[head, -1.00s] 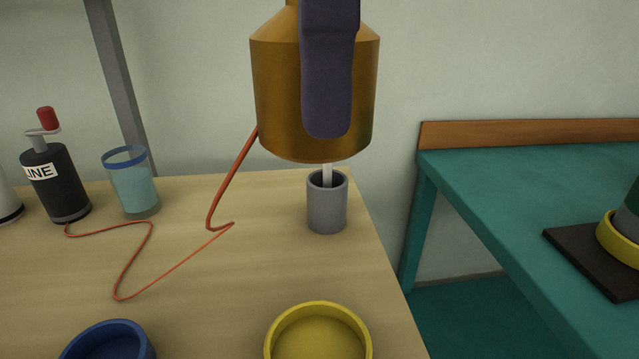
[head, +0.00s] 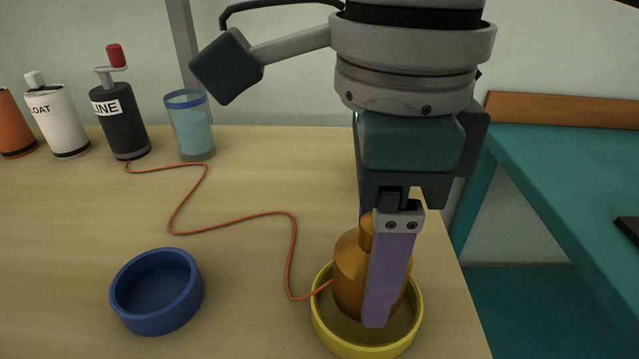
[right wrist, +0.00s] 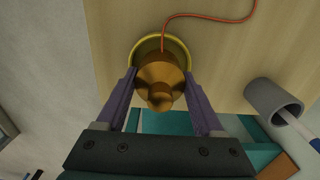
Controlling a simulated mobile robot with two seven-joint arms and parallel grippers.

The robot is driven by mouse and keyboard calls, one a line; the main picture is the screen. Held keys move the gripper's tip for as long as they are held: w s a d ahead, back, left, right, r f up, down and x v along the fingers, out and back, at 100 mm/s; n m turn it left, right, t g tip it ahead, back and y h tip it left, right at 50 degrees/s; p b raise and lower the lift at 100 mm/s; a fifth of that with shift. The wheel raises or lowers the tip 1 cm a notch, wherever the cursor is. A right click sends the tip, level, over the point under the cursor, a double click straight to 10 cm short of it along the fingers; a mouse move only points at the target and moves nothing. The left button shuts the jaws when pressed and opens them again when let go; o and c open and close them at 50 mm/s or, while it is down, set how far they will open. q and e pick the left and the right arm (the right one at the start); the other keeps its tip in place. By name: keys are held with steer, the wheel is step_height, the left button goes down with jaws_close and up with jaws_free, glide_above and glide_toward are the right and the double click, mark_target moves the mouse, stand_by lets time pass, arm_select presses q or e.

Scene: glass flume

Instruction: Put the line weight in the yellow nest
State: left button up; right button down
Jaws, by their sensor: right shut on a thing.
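The line weight (head: 350,272) is a brass, bottle-shaped body with a narrow neck and a red line tied to it. My right gripper (head: 378,310) is shut on it, one purple finger on each side, as the right wrist view also shows (right wrist: 160,85). The weight is upright inside the rim of the yellow nest (head: 332,340). Its bottom is hidden, so I cannot tell whether it touches the nest floor. The yellow rim also shows behind the weight in the right wrist view (right wrist: 146,45). My left gripper is not in view.
An empty blue nest (head: 158,300) sits left of the yellow one. The red line (head: 240,216) runs across the table to a black LINE canister (head: 120,125). A blue-rimmed glass (head: 192,130) and a white canister (head: 58,125) stand behind. A grey cup (right wrist: 272,98) is nearby.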

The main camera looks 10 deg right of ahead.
steer(key=shift+f, duration=0.85)
steer(key=shift+f, duration=0.1)
jaws_free()
